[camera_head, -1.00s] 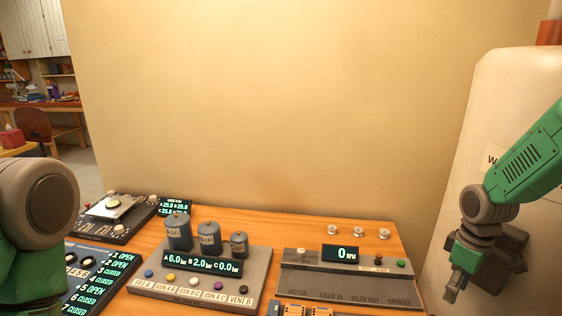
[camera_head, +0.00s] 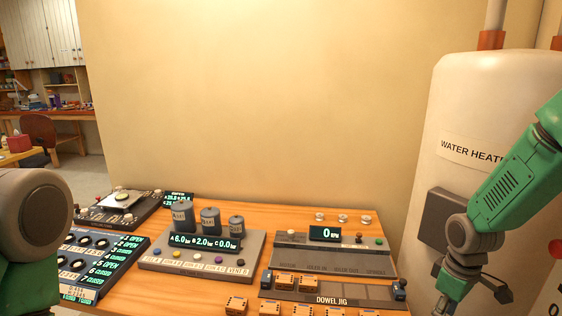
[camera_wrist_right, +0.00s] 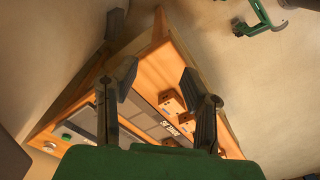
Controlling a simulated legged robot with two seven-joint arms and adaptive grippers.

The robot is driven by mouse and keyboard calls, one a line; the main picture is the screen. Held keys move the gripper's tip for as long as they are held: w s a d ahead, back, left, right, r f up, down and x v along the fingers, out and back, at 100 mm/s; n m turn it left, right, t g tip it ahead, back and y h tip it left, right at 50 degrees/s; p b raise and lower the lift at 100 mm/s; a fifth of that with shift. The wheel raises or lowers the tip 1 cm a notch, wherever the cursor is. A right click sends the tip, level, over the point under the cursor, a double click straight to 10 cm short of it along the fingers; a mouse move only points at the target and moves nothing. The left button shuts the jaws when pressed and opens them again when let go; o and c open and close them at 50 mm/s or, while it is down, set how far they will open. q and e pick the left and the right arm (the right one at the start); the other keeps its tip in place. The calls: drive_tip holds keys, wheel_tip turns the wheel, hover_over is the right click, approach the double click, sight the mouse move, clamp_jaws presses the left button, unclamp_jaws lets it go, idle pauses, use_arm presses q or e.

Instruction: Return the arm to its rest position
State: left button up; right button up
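My right arm (camera_head: 510,190) comes in from the right in the head view, beside the water heater. Its gripper (camera_head: 470,297) hangs low beyond the right end of the workbench, partly cut off by the bottom edge. In the right wrist view the two dark fingers of the gripper (camera_wrist_right: 160,78) stand well apart with nothing between them close up. The bench lies beyond them. A rounded part of my left arm (camera_head: 36,225) shows at the left edge of the head view. My left gripper is out of the picture.
The wooden workbench (camera_head: 325,204) holds a gauge panel with cylinders (camera_head: 200,262), an rpm panel (camera_head: 340,258), a dowel jig (camera_head: 345,292) with orange blocks, and a switch panel (camera_head: 95,262). The water heater (camera_head: 455,105) stands right of the bench, close behind my right arm.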

drive_tip(key=s+a+f+m+b, duration=0.1)
drive_tip(key=s+a+f+b, duration=0.25)
drive_tip(key=s+f, duration=0.4)
drive_tip(key=s+a+f+m+b, duration=0.25)
drive_tip(key=s+a+f, duration=0.2)
drive_tip(key=f, duration=0.65)
drive_tip(key=s+a+f+m+b, duration=0.1)
drive_tip(key=s+a+f+b, duration=0.2)
drive_tip(key=s, duration=1.1)
wheel_tip(320, 180, down, 5)
drive_tip(key=b, duration=0.2)
drive_tip(key=shift+m+t+b, duration=0.3)
drive_tip(key=shift+m, duration=0.05)
drive_tip(key=shift+a+f, duration=0.1)
drive_tip(key=shift+f, duration=0.05)
